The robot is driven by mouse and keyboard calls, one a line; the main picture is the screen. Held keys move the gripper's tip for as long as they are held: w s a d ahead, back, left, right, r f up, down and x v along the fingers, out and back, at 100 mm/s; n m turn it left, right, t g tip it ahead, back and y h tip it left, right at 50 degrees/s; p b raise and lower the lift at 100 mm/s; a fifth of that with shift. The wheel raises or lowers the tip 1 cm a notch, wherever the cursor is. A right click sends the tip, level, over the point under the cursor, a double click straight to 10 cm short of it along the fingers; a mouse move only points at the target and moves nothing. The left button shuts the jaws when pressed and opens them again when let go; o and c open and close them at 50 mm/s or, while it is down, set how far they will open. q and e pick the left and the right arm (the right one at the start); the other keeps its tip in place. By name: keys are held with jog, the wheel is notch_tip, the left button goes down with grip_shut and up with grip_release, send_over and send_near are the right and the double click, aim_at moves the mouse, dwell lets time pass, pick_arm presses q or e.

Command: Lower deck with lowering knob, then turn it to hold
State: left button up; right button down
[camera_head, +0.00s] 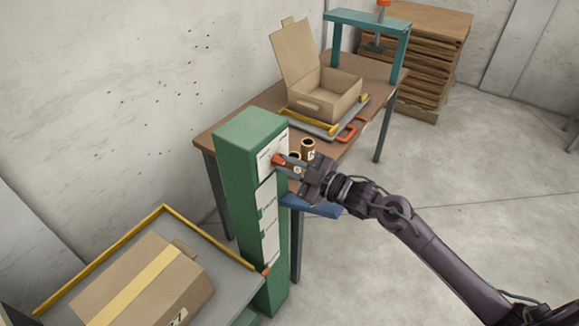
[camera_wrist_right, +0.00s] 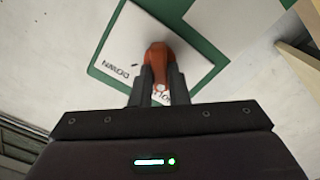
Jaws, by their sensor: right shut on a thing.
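The orange lowering knob (camera_head: 278,160) sits on a white label plate near the top of the green column (camera_head: 238,150). My right gripper (camera_head: 288,162) is shut on the knob. The deck (camera_head: 232,278) is a grey platform with yellow rails at the lower left, carrying a closed, taped cardboard box (camera_head: 140,285). My left gripper is not in view.
A brown table (camera_head: 232,135) stands behind the column. It carries an open cardboard box (camera_head: 322,98), small brown cylinders (camera_head: 308,148) and an orange-handled tool (camera_head: 350,130). A teal press frame (camera_head: 365,22) and stacked brown boards (camera_head: 430,60) are farther back. The floor at right is clear.

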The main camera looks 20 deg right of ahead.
dwell(0.3)
jog(key=c, duration=1.4)
grip_release()
jog(key=shift+s+d+f, duration=0.15)
jog(key=shift+s+d, duration=0.15)
jog(key=shift+s, duration=0.1)
jog(key=b+v, duration=0.1)
jog(key=v, duration=0.5)
jog(key=shift+s+d+b, duration=0.25)
jog(key=shift+s+b, duration=0.1)
jog(key=shift+b, duration=0.05)
